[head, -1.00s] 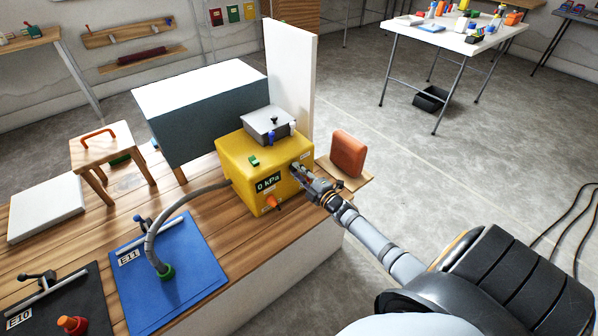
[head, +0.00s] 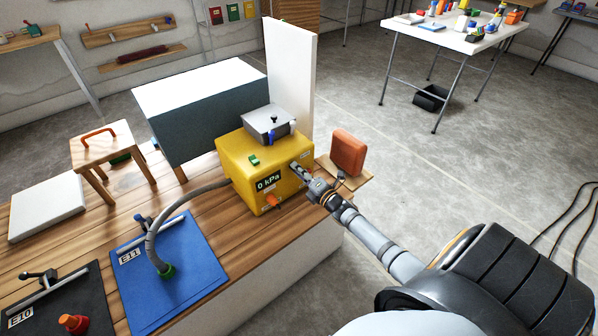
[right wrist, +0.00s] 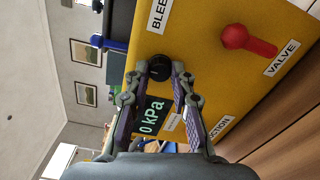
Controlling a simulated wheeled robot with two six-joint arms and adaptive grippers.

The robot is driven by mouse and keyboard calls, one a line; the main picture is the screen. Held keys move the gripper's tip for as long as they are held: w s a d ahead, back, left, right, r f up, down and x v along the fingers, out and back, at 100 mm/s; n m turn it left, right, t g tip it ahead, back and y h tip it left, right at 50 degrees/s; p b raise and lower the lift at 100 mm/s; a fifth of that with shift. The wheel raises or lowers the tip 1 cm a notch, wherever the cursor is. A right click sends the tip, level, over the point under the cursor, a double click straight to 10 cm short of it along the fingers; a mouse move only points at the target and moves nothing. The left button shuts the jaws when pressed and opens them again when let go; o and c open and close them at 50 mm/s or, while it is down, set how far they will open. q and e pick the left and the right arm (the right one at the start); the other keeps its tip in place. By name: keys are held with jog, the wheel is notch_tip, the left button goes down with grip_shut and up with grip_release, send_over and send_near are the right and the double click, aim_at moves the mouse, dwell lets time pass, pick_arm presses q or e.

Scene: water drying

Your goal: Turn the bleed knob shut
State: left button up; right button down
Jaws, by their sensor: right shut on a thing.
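The yellow machine (head: 240,160) stands on the wooden bench, with a display reading 0 kPa (head: 267,182). In the right wrist view the black round bleed knob (right wrist: 159,68) is on its yellow face, beside the BLEED label (right wrist: 159,14). My right gripper (right wrist: 156,74) is shut on the bleed knob, one finger on each side. In the head view my right gripper (head: 297,168) reaches the machine's right face and hides the knob. A red valve handle (right wrist: 248,42) sits near the VALVE label (right wrist: 281,58). My left gripper is not in view.
A grey hose (head: 160,226) runs from the machine to a green fitting on the blue mat (head: 195,285). A red-brown block (head: 348,152) stands on a small board close beside my right gripper. A white upright panel (head: 291,75) rises behind the machine.

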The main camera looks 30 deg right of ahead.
jog(key=shift+f, duration=0.1)
jog(key=c, duration=1.2)
grip_release()
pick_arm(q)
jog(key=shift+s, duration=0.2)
pick_arm(e)
jog(key=shift+o, duration=0.3)
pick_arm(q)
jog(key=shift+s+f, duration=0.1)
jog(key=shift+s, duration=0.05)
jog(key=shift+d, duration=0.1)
pick_arm(e)
jog(key=shift+s, duration=0.15)
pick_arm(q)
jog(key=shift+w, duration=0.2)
pick_arm(e)
jog(key=s, duration=1.1)
jog(key=shift+s+d, duration=0.4)
